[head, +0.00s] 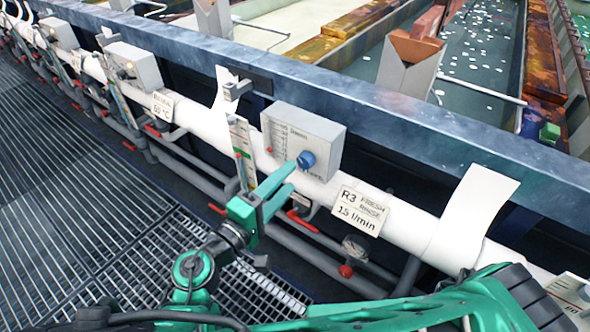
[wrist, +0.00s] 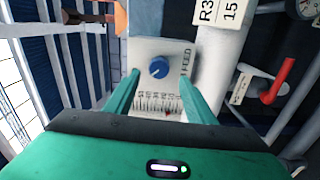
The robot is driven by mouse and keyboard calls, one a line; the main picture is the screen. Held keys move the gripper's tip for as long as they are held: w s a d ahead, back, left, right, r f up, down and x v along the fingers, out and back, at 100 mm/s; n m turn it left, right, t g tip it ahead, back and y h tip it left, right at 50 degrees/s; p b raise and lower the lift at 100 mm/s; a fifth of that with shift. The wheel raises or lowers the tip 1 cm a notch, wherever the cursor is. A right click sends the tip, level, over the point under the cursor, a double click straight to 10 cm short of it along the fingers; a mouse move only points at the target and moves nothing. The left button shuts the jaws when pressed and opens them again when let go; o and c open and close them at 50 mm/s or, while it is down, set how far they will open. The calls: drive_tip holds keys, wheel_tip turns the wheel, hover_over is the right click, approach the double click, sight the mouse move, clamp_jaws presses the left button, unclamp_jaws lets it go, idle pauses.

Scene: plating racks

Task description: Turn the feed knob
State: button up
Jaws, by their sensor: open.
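The feed knob (head: 306,160) is a round blue knob on the front of a light grey control box (head: 325,130) in the head view. In the wrist view the blue knob (wrist: 158,68) sits on the box's panel (wrist: 147,50), which is marked FEED and has a printed scale. My gripper (head: 282,178) is green, with its fingers apart and nothing between them. It is in front of the box, just to the lower left of the knob. In the wrist view the fingers (wrist: 155,90) lie on either side of the panel, with the knob beyond their tips and apart from them.
A gauge tube (head: 242,150) stands left of the box. Red valve handles (head: 302,221) are below. Grated walkway (head: 70,200) is at left.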

drive_tip(key=shift+v, duration=2.6)
drive_tip(key=shift+a+f, duration=0.1)
drive_tip(key=shift+f, duration=0.05)
